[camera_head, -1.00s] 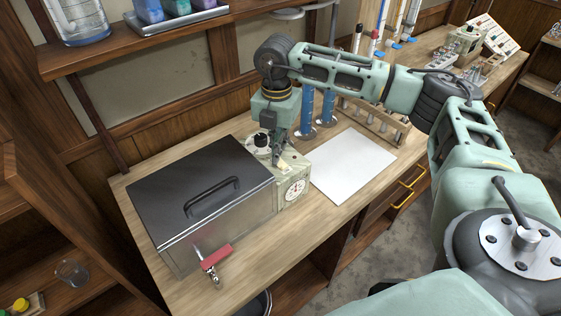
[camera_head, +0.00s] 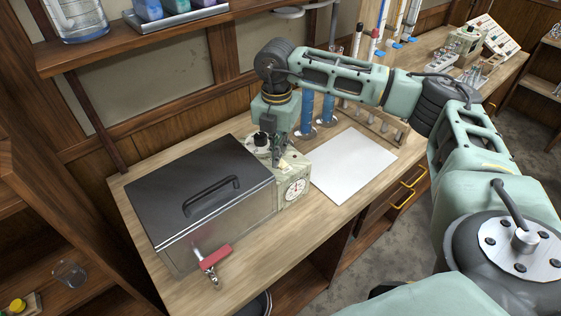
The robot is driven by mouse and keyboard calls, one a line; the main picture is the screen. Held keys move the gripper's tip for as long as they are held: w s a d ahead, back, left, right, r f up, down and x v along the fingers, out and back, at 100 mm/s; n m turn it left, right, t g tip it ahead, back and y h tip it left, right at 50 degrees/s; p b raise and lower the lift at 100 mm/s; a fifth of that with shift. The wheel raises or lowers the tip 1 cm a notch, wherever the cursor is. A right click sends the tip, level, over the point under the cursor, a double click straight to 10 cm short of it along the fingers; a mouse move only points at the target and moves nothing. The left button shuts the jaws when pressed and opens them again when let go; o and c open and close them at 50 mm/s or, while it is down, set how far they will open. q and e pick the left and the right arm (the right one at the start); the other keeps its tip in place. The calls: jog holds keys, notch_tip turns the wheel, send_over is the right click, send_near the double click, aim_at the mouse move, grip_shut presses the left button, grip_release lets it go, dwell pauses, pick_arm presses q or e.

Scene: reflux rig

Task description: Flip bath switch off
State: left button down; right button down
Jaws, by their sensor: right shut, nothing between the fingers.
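The bath (camera_head: 208,225) is a steel box with a dark lid, a black handle and a red-handled tap (camera_head: 213,258) at its front. Its pale green control unit (camera_head: 292,192) stands against the right end, with a round dial on the front and a black knob on top. My right gripper (camera_head: 275,162) points down at the top of this unit, just right of the black knob. It is shut and holds nothing. The switch itself is too small or hidden behind the fingers to make out. My left gripper is not in view.
A white sheet (camera_head: 353,165) lies on the bench right of the unit. Blue cylinders (camera_head: 306,112) and a wooden tube rack (camera_head: 378,122) stand behind it. A shelf (camera_head: 130,38) with bottles hangs above the bath. The bench front is clear.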

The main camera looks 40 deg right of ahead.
jog(key=shift+s+f+b, duration=0.1)
jog(key=shift+f+b, duration=0.25)
jog(key=shift+f, duration=0.15)
jog(key=shift+r, duration=0.1)
jog(key=shift+r+p, duration=0.75)
jog(key=shift+r, duration=0.1)
jog(key=shift+r+p, duration=1.6)
jog(key=shift+r, duration=1.05)
jog(key=shift+f, duration=0.1)
